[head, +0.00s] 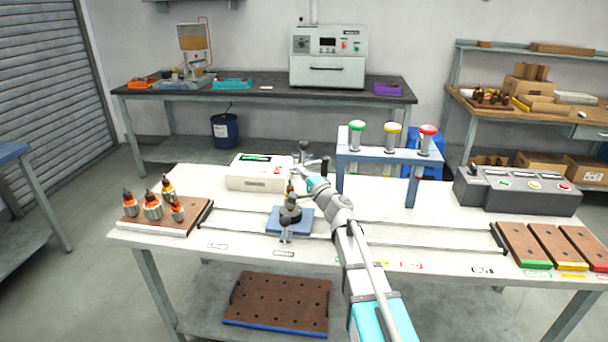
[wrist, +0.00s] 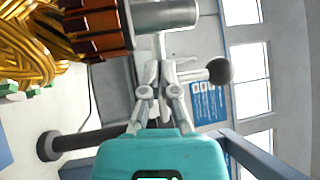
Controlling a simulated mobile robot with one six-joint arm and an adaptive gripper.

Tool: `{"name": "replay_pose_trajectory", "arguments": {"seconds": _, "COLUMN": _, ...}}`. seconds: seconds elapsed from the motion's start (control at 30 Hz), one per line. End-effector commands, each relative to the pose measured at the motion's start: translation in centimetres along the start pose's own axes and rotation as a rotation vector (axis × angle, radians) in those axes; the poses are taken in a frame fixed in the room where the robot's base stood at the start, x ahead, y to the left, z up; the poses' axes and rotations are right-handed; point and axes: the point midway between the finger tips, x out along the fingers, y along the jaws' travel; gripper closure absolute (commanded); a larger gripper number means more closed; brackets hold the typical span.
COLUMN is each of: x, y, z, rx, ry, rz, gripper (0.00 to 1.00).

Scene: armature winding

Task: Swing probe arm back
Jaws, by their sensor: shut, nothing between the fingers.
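An armature stands on the blue fixture (head: 303,228) at the table's middle. In the wrist view its gold windings (wrist: 30,45) and copper commutator (wrist: 98,28) fill the top left, with a grey shaft (wrist: 165,14). What appears to be the probe arm, a grey bar with a black ball knob (wrist: 219,71), passes behind my fingers. My gripper (wrist: 162,66) is shut and empty beside the commutator. Whether its fingers touch the bar I cannot tell. In the head view my gripper (head: 303,172) is small, just above and behind the fixture.
A white tester box (head: 258,172) stands behind the fixture. A blue-grey stand (head: 385,160) with green, yellow and red lamps rises to the right. A board with several armatures (head: 155,212) lies left; brown trays (head: 555,245) lie right. Table space right of the fixture is mostly clear.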

Motion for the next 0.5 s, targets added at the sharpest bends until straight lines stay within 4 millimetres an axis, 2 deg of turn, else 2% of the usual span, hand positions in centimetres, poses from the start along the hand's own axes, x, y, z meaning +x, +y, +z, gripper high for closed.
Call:
{"name": "replay_pose_trajectory", "arguments": {"seconds": 0.2, "x": 1.6, "y": 0.3, "z": -0.7, "rx": -0.002, "ry": 0.008, "rz": 0.000, "gripper": 1.00}}
{"name": "replay_pose_trajectory", "arguments": {"seconds": 0.5, "x": 2.7, "y": 0.5, "z": -1.3, "rx": -0.002, "ry": 0.014, "rz": 0.000, "gripper": 1.00}}
